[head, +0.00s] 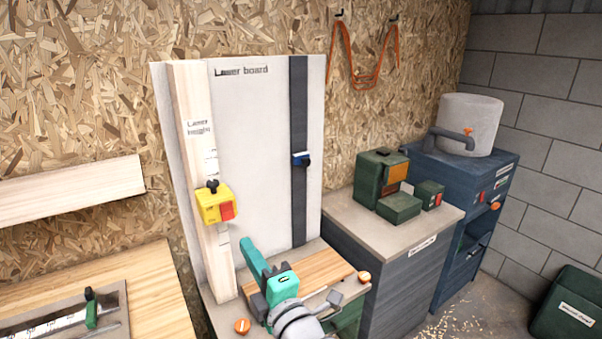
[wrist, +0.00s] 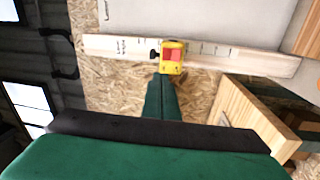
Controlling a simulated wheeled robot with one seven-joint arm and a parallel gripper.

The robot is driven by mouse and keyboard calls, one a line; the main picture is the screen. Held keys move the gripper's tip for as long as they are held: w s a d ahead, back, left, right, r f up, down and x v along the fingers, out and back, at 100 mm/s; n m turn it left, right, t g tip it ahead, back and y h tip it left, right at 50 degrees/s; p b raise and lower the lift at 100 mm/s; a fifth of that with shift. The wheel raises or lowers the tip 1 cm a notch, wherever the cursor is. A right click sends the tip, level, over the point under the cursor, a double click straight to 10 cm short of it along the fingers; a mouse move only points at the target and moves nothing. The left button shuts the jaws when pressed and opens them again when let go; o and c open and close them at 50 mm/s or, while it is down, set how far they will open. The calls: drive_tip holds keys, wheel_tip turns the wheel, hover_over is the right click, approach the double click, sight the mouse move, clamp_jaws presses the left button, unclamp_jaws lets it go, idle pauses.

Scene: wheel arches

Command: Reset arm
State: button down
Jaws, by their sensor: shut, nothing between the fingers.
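My gripper (head: 248,246) is teal and stands in front of the board in the head view. Its dark green fingers (wrist: 161,78) are together and empty in the wrist view. They point toward a yellow block with a red face (head: 215,204). This block is on a pale upright wooden post (head: 200,130) marked "Laser height". In the wrist view the yellow block (wrist: 172,57) appears just beyond the fingertips; whether they touch it, I cannot tell.
A white "Laser board" panel (head: 255,150) stands behind, with a dark strip (head: 298,110) bearing a blue clamp (head: 301,159). A wooden bench (head: 155,290) is at lower left. Green boxes (head: 383,180) sit on a grey cabinet (head: 335,213) to the right.

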drive_tip(key=s+d+f+m+t+h, duration=0.1)
drive_tip(key=s+d+f+m+h, duration=0.3)
drive_tip(key=f, duration=0.4)
drive_tip(key=s+d+f+m+h, duration=0.2)
drive_tip(key=s+f+m, duration=0.1)
drive_tip(key=f+m, duration=0.5)
drive_tip(key=s+d+f+m+t+h, duration=0.1)
drive_tip(key=s+d+f+m+h, duration=0.25)
drive_tip(key=f, duration=0.55)
drive_tip(key=s+d+f+m, duration=0.1)
drive_tip(key=s+f+m, duration=0.2)
drive_tip(key=s, duration=0.6)
drive_tip(key=s+d+f+m+g+h, duration=0.1)
drive_tip(key=s+d+f+m, duration=0.1)
drive_tip(key=s, duration=0.7)
drive_tip(key=s+d+f+m+g+h, duration=0.1)
drive_tip(key=s+d+f+m, duration=0.1)
drive_tip(key=s, duration=0.7)
drive_tip(key=shift+s+f+m, duration=0.3)
drive_tip(key=shift+f+m, duration=0.55)
drive_tip(key=shift+m, duration=0.2)
drive_tip(key=shift+d, duration=0.1)
